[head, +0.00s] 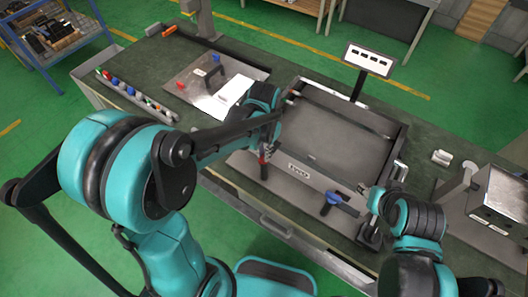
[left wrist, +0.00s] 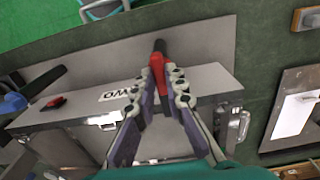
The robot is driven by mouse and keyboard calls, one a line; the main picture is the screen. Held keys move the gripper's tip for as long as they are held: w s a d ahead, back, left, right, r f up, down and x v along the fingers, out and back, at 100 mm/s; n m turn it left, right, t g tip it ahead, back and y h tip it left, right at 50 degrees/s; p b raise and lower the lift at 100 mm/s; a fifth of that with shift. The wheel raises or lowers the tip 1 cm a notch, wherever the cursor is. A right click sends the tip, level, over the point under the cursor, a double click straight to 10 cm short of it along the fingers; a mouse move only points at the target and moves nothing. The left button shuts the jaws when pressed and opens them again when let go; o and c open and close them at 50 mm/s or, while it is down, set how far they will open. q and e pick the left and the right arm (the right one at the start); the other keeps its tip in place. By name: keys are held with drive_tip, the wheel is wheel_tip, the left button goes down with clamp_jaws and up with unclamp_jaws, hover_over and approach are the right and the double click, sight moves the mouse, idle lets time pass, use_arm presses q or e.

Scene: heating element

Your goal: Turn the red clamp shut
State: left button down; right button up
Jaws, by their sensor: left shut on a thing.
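The red clamp (head: 263,158) is at the near left of the grey framed fixture (head: 300,170). In the left wrist view its red handle (left wrist: 157,70) with a dark tip sits between my fingertips. My left gripper (head: 268,146) is shut on that handle; the fingers (left wrist: 164,88) touch it from both sides and hide its lower part. In the head view my left arm covers part of the clamp. My right gripper (head: 373,197) is near the fixture's right front corner, small and partly hidden by its own arm; its finger opening is unclear.
A blue-handled clamp (head: 333,198) is on the fixture's front edge, close to my right gripper. A small sign (head: 369,60) stands behind the fixture. A plate with a white sheet (head: 226,97) lies to the left. A metal box (head: 500,200) stands at the right.

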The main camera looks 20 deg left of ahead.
idle(0.4)
use_arm(q)
drive_tip(key=c, duration=1.6)
unclamp_jaws()
drive_tip(key=shift+o, duration=0.2)
wheel_tip(320, 180, up, 12)
